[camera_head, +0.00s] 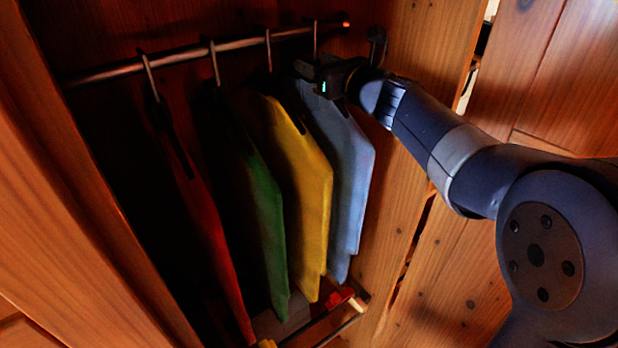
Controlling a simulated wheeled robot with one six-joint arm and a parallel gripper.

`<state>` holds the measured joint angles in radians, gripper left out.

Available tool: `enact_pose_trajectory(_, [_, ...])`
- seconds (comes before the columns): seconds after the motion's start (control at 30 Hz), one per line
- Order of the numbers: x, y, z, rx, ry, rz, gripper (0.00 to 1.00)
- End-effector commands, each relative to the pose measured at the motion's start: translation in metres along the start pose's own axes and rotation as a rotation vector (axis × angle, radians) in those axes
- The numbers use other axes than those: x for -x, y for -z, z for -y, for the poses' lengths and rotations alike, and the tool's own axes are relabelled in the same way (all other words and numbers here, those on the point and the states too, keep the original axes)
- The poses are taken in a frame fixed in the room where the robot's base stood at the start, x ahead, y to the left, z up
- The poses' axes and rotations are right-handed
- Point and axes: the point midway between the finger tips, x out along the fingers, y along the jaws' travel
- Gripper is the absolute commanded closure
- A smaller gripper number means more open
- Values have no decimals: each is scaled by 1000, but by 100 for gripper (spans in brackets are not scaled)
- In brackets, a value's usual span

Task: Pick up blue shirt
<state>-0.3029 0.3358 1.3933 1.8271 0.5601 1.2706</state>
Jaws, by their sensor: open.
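The light blue shirt (346,165) hangs from the rail at the right end of the row, inside the wooden wardrobe. Its hook goes over the rail just above my gripper. My gripper (306,68) is at the top of the blue shirt, by its hanger and below the rail. The gripper is open. Its dark fingers are small and partly merge with the hanger, so I cannot tell whether the hanger lies between them. The gripper covers part of the shirt's collar area.
A yellow shirt (307,190) hangs close to the left of the blue one, then a green shirt (265,215) and a red shirt (212,240). The metal rail (240,43) runs across the top. Red and yellow items lie low in the wardrobe. The right wooden wall is close.

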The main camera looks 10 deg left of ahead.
Motion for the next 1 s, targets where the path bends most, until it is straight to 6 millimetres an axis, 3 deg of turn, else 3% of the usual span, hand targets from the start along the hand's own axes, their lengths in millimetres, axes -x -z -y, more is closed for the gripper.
enact_pose_trajectory(0.37, [-8,0,0,0,0,1,51])
enact_pose_trajectory(1.0, [-8,0,0,0,0,1,100])
